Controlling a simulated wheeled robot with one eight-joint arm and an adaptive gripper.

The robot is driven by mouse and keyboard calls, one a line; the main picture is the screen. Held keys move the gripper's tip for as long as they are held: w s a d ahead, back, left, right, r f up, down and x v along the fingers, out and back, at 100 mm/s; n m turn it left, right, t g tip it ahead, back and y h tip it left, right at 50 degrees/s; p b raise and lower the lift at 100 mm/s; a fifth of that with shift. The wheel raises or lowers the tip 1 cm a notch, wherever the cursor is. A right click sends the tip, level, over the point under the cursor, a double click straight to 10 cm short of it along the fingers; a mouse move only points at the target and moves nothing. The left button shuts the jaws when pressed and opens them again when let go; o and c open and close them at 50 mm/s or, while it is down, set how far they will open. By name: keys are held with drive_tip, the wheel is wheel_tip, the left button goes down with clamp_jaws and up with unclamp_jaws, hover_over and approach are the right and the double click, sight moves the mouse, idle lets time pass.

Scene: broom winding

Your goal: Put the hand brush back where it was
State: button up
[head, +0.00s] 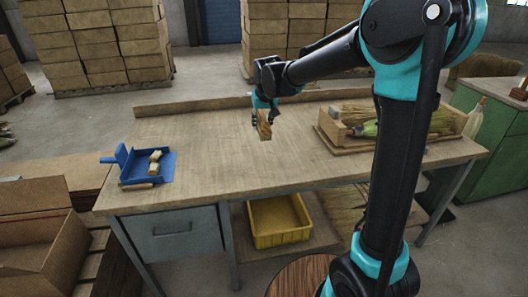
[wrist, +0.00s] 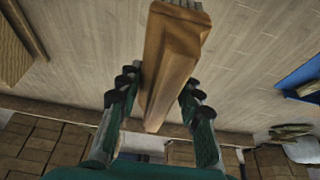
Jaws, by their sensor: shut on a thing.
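My gripper (head: 264,103) is above the back middle of the workbench (head: 225,150). It is shut on the hand brush (head: 264,126), a wooden block-shaped thing that hangs below the fingers. In the wrist view the brush (wrist: 172,50) lies between the two dark fingers (wrist: 157,88), with a little grey bristle at its far end. The brush appears clear of the bench top; the exact gap is hard to tell. The blue dustpan (head: 132,165) lies at the left end of the bench, with small pale blocks (head: 154,162) on it and a small wooden piece (head: 136,186) at its front edge.
A wooden tray (head: 345,146) with straw bundles and a green-collared piece stands at the bench's right. A low ledge (head: 190,105) runs along the back edge. A yellow bin (head: 278,238) sits on the shelf below. The middle of the bench is clear.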

sight(265, 131)
wheel_tip(265, 131, down, 13)
drive_tip(key=shift+r, duration=0.15)
idle(0.4)
drive_tip(key=shift+a, duration=0.1)
drive_tip(key=o, duration=1.1)
drive_tip(key=shift+c, duration=0.2)
drive_tip(key=v, duration=1.2)
drive_tip(key=s+d+f+m, duration=0.1)
drive_tip(key=s+d+f, duration=0.2)
drive_tip(key=s+d, duration=0.45)
drive_tip(key=s+d+f+m, duration=0.1)
drive_tip(key=s+d+f, duration=0.25)
drive_tip(key=d, duration=0.65)
drive_tip(key=s+d+f, duration=0.3)
drive_tip(key=s+d, duration=0.1)
drive_tip(key=s, duration=0.2)
drive_tip(key=s+d+f+m+h, duration=0.1)
drive_tip(key=s+d+f, duration=0.2)
drive_tip(key=s, duration=0.4)
drive_tip(key=shift+s+d, duration=0.2)
drive_tip(key=shift+d, duration=0.2)
